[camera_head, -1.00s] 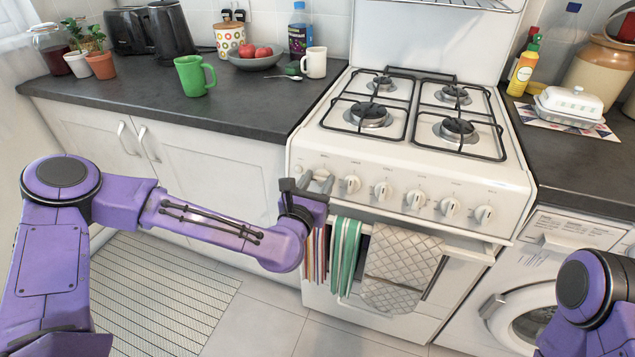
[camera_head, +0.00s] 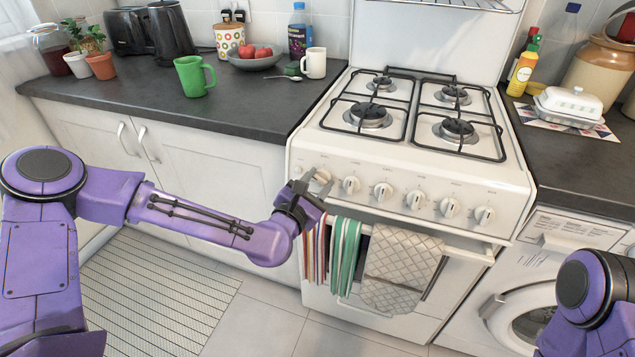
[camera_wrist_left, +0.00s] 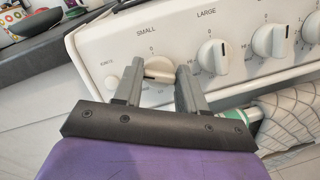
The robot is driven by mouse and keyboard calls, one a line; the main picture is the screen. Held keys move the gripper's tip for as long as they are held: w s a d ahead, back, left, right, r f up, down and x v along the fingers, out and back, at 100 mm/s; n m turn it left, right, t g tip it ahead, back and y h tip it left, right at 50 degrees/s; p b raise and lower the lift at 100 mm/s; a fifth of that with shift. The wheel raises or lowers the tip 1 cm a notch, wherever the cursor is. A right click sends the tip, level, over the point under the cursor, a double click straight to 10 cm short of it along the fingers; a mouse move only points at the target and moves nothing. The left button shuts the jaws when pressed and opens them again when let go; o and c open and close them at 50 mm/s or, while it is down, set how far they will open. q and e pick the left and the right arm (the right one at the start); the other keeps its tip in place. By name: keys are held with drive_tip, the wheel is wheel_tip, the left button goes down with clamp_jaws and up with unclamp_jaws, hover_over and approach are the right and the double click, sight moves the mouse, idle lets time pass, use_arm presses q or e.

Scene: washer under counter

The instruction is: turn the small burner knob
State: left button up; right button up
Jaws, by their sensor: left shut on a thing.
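The small burner knob (camera_wrist_left: 158,68) is white, under the label SMALL on the stove's front panel. In the left wrist view it sits between the two grey fingers of my left gripper (camera_wrist_left: 160,88), which is shut on it. The knob's dark mark runs nearly crosswise in that view. In the head view my left gripper (camera_head: 309,191) is at the left end of the knob row, tilted, and the small burner knob (camera_head: 321,176) is partly hidden behind it. My right gripper is out of view; only part of that arm shows at the lower right.
Several other white knobs, such as the neighbouring one (camera_head: 350,185), line the panel to the right. Striped towels (camera_head: 345,255) and a quilted cloth (camera_head: 400,265) hang just below, on the oven front. A washer (camera_head: 535,285) stands at the right.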

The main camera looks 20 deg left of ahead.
use_arm(q)
drive_tip(key=m+g+h+p, duration=0.1)
drive_tip(key=m+p, duration=0.1)
drive_tip(key=m, duration=0.4)
drive_tip(key=shift+r+m, duration=0.15)
drive_tip(key=shift+m, duration=0.15)
drive_tip(key=m+g+p, duration=0.1)
drive_tip(key=m+p, duration=0.1)
drive_tip(key=m, duration=0.2)
drive_tip(key=shift+h, duration=0.4)
drive_tip(key=shift+m+g+p, duration=0.5)
drive_tip(key=shift+m+p, duration=0.35)
drive_tip(key=shift+m, duration=0.75)
drive_tip(key=o, duration=1.1)
drive_tip(key=shift+c, duration=0.2)
